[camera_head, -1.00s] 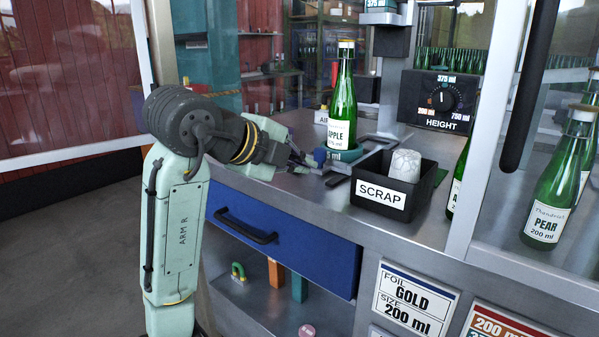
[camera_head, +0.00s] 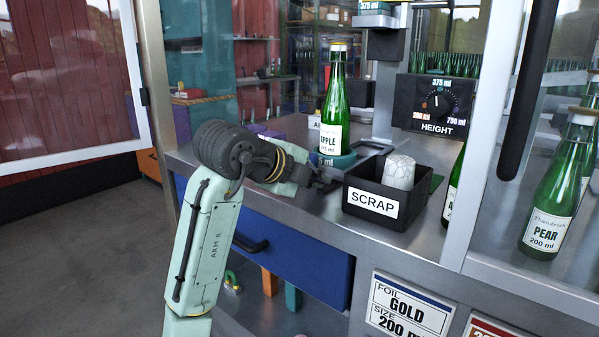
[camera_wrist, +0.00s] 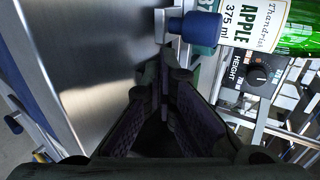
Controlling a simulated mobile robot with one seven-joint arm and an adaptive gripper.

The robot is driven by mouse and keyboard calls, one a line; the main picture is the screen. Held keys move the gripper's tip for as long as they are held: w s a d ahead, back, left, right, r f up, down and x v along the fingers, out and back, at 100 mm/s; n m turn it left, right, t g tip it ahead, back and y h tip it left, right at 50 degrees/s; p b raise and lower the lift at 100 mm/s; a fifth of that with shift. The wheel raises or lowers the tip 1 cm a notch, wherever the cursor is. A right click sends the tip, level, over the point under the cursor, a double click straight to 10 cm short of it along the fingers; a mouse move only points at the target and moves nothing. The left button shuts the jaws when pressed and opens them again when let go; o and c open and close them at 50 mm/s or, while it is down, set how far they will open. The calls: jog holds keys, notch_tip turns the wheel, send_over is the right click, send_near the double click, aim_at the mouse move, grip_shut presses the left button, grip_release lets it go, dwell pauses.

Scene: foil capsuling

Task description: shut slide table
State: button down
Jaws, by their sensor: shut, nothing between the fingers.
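A green APPLE bottle (camera_head: 334,105) stands upright in a teal 375 ml holder (camera_head: 345,160) on the grey slide table (camera_head: 371,151), which sits on the steel counter. My gripper (camera_head: 325,182) is shut and empty, low over the counter, in front of the holder and left of the scrap box. In the wrist view my gripper's fingertips (camera_wrist: 176,76) are together, just below a blue knob (camera_wrist: 200,29) on a metal bracket beside the bottle (camera_wrist: 262,25). I cannot tell whether the fingertips touch the knob or the slide table. My gripper partly hides the slide table's front.
A black SCRAP box (camera_head: 390,192) with a crumpled pale piece stands close right of my gripper. A HEIGHT dial box (camera_head: 437,103) is behind. A capsuling head (camera_head: 376,18) hangs above, behind the bottle. A blue drawer (camera_head: 300,262) is below the counter edge.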

aim_at(333, 177)
jog(key=shift+w+d+r, duration=0.1)
jog(key=shift+w+d, duration=0.4)
jog(key=shift+w, duration=0.2)
jog(key=shift+w+d, duration=0.45)
jog(key=shift+w, duration=0.2)
jog(key=w+d+p, duration=0.2)
jog(key=w+d, duration=0.1)
jog(key=w, duration=0.1)
jog(key=w+d+p, duration=0.2)
jog(key=w+d, duration=0.1)
jog(key=w, duration=0.2)
jog(key=w+d+p, duration=0.2)
jog(key=w+d, duration=0.2)
jog(key=shift+w, duration=0.3)
jog(key=shift+p, duration=0.3)
